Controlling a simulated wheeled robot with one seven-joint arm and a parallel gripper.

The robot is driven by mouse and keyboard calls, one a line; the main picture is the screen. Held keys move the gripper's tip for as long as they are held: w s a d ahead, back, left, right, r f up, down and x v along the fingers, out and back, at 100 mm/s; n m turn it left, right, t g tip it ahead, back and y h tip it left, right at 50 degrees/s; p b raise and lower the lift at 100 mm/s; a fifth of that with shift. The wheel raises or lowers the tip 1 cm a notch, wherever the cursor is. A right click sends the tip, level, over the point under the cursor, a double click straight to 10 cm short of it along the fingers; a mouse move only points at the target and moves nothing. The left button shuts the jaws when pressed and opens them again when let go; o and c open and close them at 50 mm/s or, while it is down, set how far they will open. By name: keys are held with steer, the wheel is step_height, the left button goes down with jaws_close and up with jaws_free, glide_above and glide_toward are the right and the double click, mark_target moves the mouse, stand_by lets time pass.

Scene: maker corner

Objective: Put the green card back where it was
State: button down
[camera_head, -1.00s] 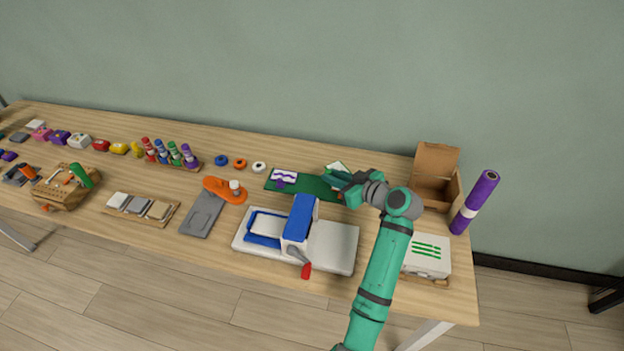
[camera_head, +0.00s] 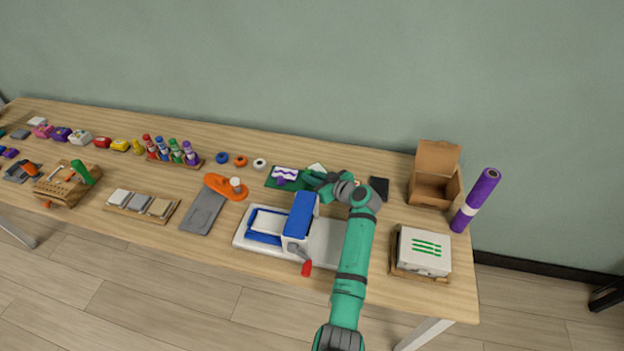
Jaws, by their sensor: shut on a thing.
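My gripper (camera_head: 313,179) is over the right part of a dark green mat (camera_head: 273,185) at the back of the table. It is shut on a small pale card with some green on it, the green card (camera_head: 316,168), whose edge shows just behind the fingers. The fingers and wrist hide most of the card. I cannot tell whether the card touches the mat. A white card with a purple wavy stripe (camera_head: 285,173) lies on the mat, left of my gripper.
A blue and white press (camera_head: 300,220) stands in front of the mat. To the right are a black pad (camera_head: 379,187), an open cardboard box (camera_head: 433,188), a purple roll (camera_head: 475,200) and a white stack with green stripes (camera_head: 425,250). Bottles (camera_head: 172,151) stand left.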

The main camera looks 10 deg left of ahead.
steer(key=shift+a+f, duration=0.1)
steer(key=shift+f, duration=0.55)
steer(key=shift+s+a, duration=0.15)
steer(key=shift+a, duration=0.05)
steer(key=shift+d+f, duration=0.1)
steer(key=shift+f, duration=0.25)
steer(key=shift+f, duration=0.1)
steer(key=c, duration=1.7)
jaws_free()
steer(key=shift+f, duration=0.1)
steer(key=shift+o, duration=0.2)
